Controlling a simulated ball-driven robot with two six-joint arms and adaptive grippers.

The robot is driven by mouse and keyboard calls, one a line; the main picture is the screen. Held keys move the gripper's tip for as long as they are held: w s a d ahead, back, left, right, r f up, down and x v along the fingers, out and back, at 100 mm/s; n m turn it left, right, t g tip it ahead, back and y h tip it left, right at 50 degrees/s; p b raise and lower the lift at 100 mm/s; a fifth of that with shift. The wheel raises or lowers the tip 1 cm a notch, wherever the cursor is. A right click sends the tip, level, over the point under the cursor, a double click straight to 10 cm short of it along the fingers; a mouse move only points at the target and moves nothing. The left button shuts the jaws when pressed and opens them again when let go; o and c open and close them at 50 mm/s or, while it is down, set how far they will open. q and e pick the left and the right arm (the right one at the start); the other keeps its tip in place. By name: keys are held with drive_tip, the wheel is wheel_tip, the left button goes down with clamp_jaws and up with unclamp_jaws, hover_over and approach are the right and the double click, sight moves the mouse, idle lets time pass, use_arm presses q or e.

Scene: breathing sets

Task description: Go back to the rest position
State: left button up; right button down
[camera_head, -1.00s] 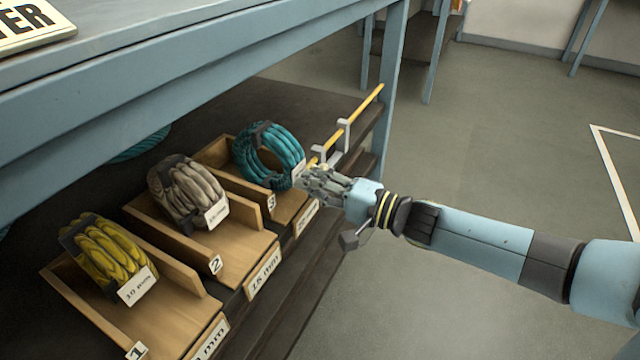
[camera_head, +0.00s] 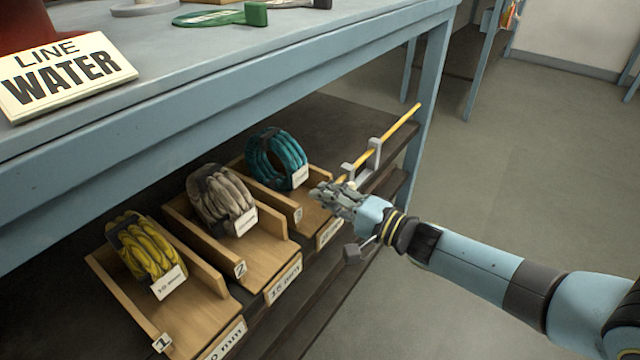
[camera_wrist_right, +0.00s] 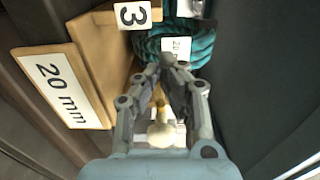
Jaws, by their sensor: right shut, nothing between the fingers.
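My right gripper (camera_head: 328,192) is shut and empty, in front of the third wooden compartment on the shelf under the bench. In the right wrist view the right gripper (camera_wrist_right: 163,75) points toward the teal rope coil (camera_wrist_right: 185,45), with its fingertips near the coil's white tag. In the head view the teal coil (camera_head: 270,158) sits at the back of that compartment, apart from the fingers. My right arm comes in from the right edge. My left gripper is not in view.
A yellow rod (camera_head: 400,124) on grey brackets stands just beyond the gripper. A grey coil (camera_head: 215,195) and a yellow coil (camera_head: 142,250) sit in the compartments to the left. The bench top (camera_head: 300,50) overhangs the shelf. Floor at the right is clear.

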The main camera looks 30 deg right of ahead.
drive_tip(key=p+v, duration=0.1)
drive_tip(key=v, duration=0.9)
drive_tip(key=s+f+g+h+p, duration=0.2)
drive_tip(key=s+f+g+h, duration=0.45)
drive_tip(key=s+f, duration=1.25)
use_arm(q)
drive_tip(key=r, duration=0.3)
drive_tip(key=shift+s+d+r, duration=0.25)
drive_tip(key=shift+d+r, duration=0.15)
use_arm(e)
drive_tip(key=s+f+n+g, duration=0.3)
drive_tip(key=s+n, duration=0.1)
drive_tip(key=s, duration=0.3)
drive_tip(key=s+a+f+n+g+h, duration=0.1)
drive_tip(key=s+f+n+g, duration=0.2)
drive_tip(key=s, duration=0.5)
drive_tip(key=s+f+n+g, duration=0.3)
drive_tip(key=s+f+n, duration=0.1)
drive_tip(key=s+n, duration=0.3)
drive_tip(key=shift+s+a+f+g, duration=0.35)
drive_tip(key=shift+s+f, duration=0.05)
drive_tip(key=shift+s, duration=0.1)
